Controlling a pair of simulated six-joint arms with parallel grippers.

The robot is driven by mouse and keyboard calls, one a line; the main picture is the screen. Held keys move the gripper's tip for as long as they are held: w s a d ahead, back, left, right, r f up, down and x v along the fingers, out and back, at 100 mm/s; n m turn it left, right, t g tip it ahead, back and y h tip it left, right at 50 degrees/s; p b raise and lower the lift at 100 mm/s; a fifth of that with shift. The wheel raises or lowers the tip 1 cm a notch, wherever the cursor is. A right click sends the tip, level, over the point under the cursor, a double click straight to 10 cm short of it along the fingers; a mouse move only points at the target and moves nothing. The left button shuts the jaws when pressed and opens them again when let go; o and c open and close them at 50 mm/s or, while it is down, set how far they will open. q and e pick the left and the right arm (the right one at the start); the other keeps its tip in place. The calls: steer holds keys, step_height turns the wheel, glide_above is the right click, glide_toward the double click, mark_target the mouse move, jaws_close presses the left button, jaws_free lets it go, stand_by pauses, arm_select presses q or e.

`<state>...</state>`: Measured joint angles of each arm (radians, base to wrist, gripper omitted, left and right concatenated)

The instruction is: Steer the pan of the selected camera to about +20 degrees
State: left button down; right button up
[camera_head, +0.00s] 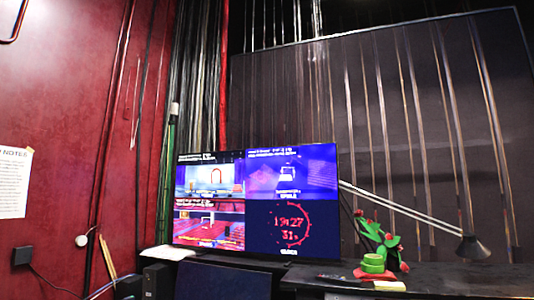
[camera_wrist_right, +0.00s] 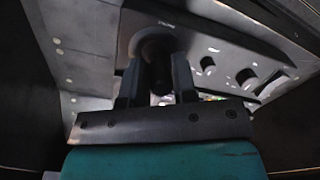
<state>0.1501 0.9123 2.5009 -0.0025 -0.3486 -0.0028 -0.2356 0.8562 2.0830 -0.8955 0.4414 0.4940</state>
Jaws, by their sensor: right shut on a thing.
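My right gripper (camera_wrist_right: 157,72) shows in the right wrist view, its two dark fingers closed around a dark round control stick (camera_wrist_right: 154,48). The stick rises from a grey control panel (camera_wrist_right: 215,48); its lower part is hidden between the fingers. In the head view a monitor (camera_head: 243,204) shows four pictures: three coloured stage views and a red clock dial. The small captions on it are too blurred to read, so the camera's pan angle cannot be told. My left gripper is in neither view.
Right of the stick, the panel carries several knobs (camera_wrist_right: 247,77) and small coloured buttons, partly hidden by my gripper. In the head view, a desk lamp (camera_head: 473,248), a green roll (camera_head: 373,263) and red flowers stand right of the monitor on a dark desk (camera_head: 450,282).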

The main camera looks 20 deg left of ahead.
steer(key=shift+d, duration=0.25)
steer(key=shift+c, duration=0.2)
stand_by(1.1)
stand_by(0.4)
steer(key=o, duration=0.5)
steer(key=shift+r, duration=3.75)
